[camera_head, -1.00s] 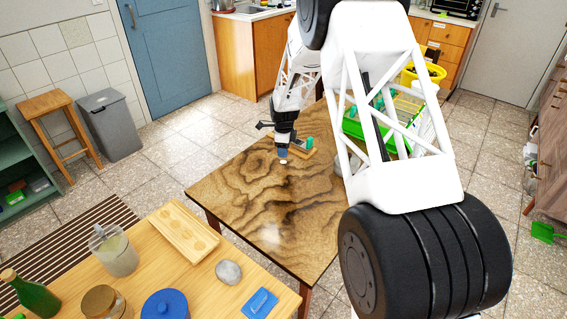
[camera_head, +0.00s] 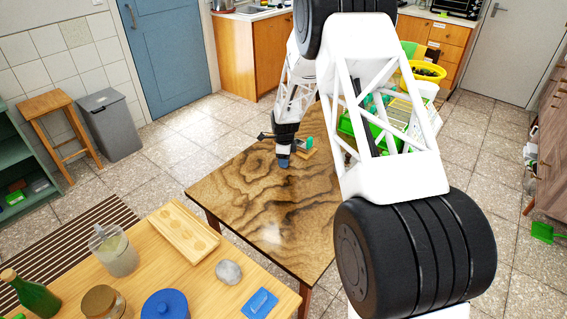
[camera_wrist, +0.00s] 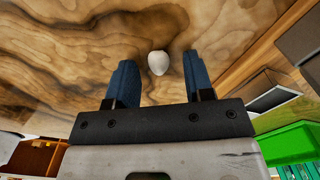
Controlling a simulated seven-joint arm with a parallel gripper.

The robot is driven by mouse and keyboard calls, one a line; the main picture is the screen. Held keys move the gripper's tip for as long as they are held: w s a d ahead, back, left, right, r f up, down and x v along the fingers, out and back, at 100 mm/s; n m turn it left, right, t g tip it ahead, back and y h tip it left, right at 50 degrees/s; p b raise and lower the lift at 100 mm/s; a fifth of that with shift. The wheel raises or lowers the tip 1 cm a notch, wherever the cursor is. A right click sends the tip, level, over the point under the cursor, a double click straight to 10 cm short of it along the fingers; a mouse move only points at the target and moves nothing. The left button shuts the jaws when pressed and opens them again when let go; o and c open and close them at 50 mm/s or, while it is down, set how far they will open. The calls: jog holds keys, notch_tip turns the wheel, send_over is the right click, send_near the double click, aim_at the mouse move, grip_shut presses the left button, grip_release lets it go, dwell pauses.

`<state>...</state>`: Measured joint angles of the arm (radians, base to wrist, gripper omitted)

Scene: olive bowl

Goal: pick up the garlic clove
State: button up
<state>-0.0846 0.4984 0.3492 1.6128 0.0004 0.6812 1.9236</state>
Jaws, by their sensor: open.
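The garlic clove (camera_wrist: 158,62) is a small whitish, rounded piece lying on the dark-grained wooden table (camera_head: 240,205). In the wrist view it lies between the tips of my gripper's two blue fingers, with clear space on both sides. My gripper (camera_head: 283,162) is open and empty, pointing down at the table in the head view. How high the fingertips are above the tabletop I cannot tell. In the head view the clove is hidden by my gripper.
A small wooden board (camera_head: 304,155) with a green item (camera_head: 309,142) stands just right of my gripper. A green crate (camera_wrist: 290,143) is further right. The table's front part is clear. A lighter table (camera_head: 147,256) with jars stands at the front left.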

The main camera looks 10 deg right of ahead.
jog(key=shift+c, duration=0.2)
grip_shut()
dwell(0.3)
jog(key=shift+r, duration=0.1)
jog(key=shift+r, duration=0.7)
notch_tip(320, 180, up, 2)
jog(key=shift+r, duration=0.1)
jog(key=s, duration=0.5)
jog(key=s+d, duration=0.1)
jog(key=s, duration=0.4)
jog(key=s+r, duration=0.1)
jog(key=s, duration=0.5)
jog(key=shift+d+r, duration=0.1)
jog(key=shift+d, duration=0.05)
jog(key=shift+w, duration=0.1)
